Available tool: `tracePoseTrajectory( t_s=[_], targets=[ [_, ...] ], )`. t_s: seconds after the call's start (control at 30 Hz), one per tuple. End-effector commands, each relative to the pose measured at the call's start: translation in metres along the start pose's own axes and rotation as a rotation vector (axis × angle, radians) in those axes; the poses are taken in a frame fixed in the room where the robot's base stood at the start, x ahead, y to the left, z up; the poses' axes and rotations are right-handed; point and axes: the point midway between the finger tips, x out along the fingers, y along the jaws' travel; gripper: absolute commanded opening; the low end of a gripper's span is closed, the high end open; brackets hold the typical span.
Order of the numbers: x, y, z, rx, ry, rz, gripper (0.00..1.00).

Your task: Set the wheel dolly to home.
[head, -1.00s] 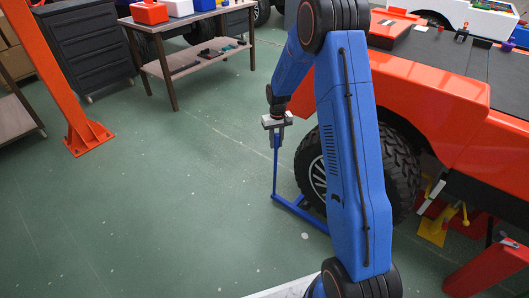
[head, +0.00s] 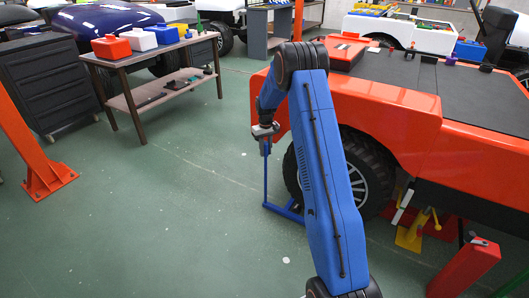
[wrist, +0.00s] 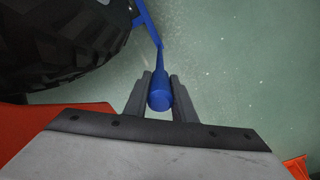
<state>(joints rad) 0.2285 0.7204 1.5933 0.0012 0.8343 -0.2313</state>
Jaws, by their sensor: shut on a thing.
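The blue wheel dolly (head: 280,209) is on the floor beside the front wheel of the orange vehicle. Its upright post rises to my gripper (head: 265,145). In the wrist view, my gripper (wrist: 160,92) has its two dark fingers shut on the rounded top of the blue post of the wheel dolly (wrist: 159,99). A thin blue bar runs up from there along the black tyre (wrist: 60,40). My blue arm hides part of the wheel and of the dolly in the head view.
The orange vehicle (head: 400,130) fills the right. A yellow jack stand (head: 411,235) and a red block (head: 465,268) are under or near its side. A workbench (head: 120,62) with toolboxes, a dark drawer cabinet (head: 45,80) and an orange post (head: 25,150) stand left. The green floor at centre-left is clear.

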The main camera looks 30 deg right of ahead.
Motion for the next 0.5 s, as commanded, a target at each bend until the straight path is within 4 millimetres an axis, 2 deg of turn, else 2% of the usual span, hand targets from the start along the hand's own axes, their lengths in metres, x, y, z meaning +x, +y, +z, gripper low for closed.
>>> tracePoseTrajectory(
  t_s=[0.17,0.2,0.23,0.5],
  targets=[
    [-0.0022,0.0053,-0.0039,0.004,0.013,0.005,0.00],
    [-0.0023,0.0054,-0.0039,0.004,0.013,0.005,0.33],
    [-0.0023,0.0052,-0.0039,0.004,0.012,0.005,0.40],
    [-0.0016,0.0032,-0.0025,0.003,0.008,0.003,0.42]
  ],
)
